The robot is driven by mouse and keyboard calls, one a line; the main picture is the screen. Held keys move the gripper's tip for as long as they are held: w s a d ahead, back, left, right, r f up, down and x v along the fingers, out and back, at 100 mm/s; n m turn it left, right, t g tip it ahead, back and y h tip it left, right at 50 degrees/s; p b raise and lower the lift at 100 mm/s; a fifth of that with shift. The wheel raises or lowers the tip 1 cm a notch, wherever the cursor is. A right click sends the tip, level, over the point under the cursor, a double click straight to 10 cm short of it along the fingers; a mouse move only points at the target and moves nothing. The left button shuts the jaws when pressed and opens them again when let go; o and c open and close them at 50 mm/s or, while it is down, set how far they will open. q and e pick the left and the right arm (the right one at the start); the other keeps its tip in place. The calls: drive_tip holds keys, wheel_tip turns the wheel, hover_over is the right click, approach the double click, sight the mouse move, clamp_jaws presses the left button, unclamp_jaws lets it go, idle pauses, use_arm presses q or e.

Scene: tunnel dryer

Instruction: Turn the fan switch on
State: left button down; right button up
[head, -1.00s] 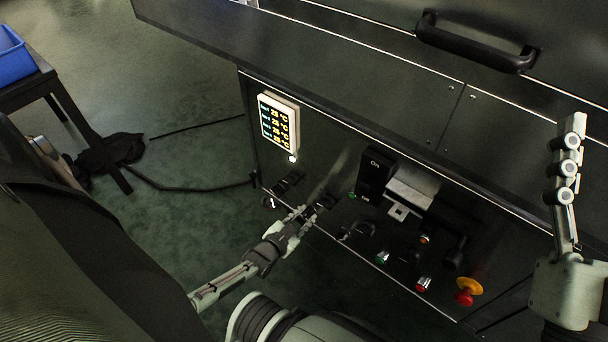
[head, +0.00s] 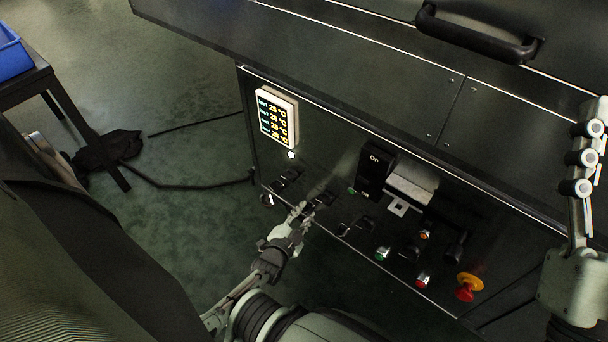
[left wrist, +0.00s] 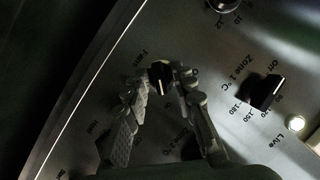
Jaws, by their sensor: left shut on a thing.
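The fan switch (left wrist: 158,83) is a small black rotary knob with a pale pointer line, beside a partly legible "Fans" label in the left wrist view. My left gripper (left wrist: 163,76) has its two fingers on either side of this knob and is shut on it. In the head view my left gripper (head: 303,211) is at the lower left part of the dark control panel (head: 345,165); its fingers hide the switch there. My right gripper (head: 583,160) stands at the right edge, seen from the side, away from the switch; its opening cannot be judged.
A Zone 1 knob (left wrist: 263,92) and a lit lamp (left wrist: 295,123) are to the right of the switch. A lit temperature display (head: 277,117), an On switch block (head: 374,172) and a red emergency button (head: 467,287) sit on the panel. A cable (head: 190,187) lies on the floor.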

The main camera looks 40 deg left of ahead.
sight(310, 186)
use_arm(q)
drive_tip(key=shift+w, duration=0.1)
drive_tip(key=c, duration=1.6)
unclamp_jaws()
drive_tip(key=shift+r, duration=0.15)
wheel_tip(310, 186, up, 10)
drive_tip(key=shift+f, duration=0.1)
